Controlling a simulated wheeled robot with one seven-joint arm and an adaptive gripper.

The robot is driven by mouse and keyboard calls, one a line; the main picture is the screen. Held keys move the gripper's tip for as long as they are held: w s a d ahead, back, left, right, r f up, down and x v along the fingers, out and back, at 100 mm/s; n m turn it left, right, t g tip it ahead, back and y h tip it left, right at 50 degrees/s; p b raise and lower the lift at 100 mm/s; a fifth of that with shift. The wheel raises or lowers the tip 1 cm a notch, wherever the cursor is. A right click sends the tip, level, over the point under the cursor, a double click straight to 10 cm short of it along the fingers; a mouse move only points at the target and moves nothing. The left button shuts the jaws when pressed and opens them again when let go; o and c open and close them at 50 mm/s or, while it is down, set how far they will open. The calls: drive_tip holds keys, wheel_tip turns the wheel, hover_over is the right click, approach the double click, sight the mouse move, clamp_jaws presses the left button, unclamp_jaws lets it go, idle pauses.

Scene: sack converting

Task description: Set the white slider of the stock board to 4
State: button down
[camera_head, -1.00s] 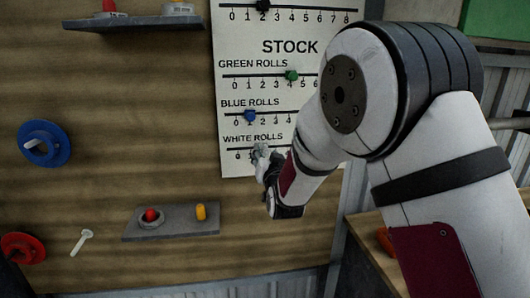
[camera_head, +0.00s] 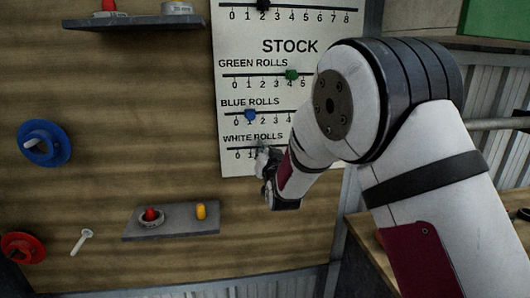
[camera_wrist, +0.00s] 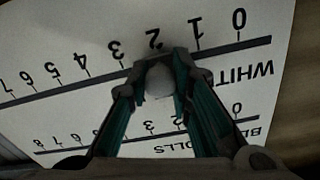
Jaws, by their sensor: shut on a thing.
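The stock board (camera_head: 237,45) is a white panel on the wooden wall with several numbered scales. The white slider (camera_wrist: 160,82) is a pale round knob on the white rolls line. It sits close to the 2 mark in the wrist view, where the numbers appear upside down and rise to the left. My gripper (camera_wrist: 161,71) is shut on it, one finger on each side. In the head view my gripper (camera_head: 262,158) is at the board's lower part and covers most of the white scale beyond the 1.
The green slider (camera_head: 291,75) is near 4 and the blue slider (camera_head: 250,115) near 1, above the white line. A grey shelf (camera_head: 171,222) with a red button and a yellow piece juts out below left. A blue spool (camera_head: 45,143) hangs at left.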

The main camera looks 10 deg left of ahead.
drive_tip(key=w+d+b, duration=0.2)
drive_tip(key=d, duration=0.5)
drive_tip(key=shift+d+b, duration=0.25)
drive_tip(key=shift+b, duration=0.1)
drive_tip(key=shift+w, duration=0.1)
drive_tip(key=c, duration=1.4)
unclamp_jaws()
drive_tip(key=v, duration=1.2)
drive_tip(key=shift+r, duration=0.1)
drive_tip(key=shift+d, duration=0.1)
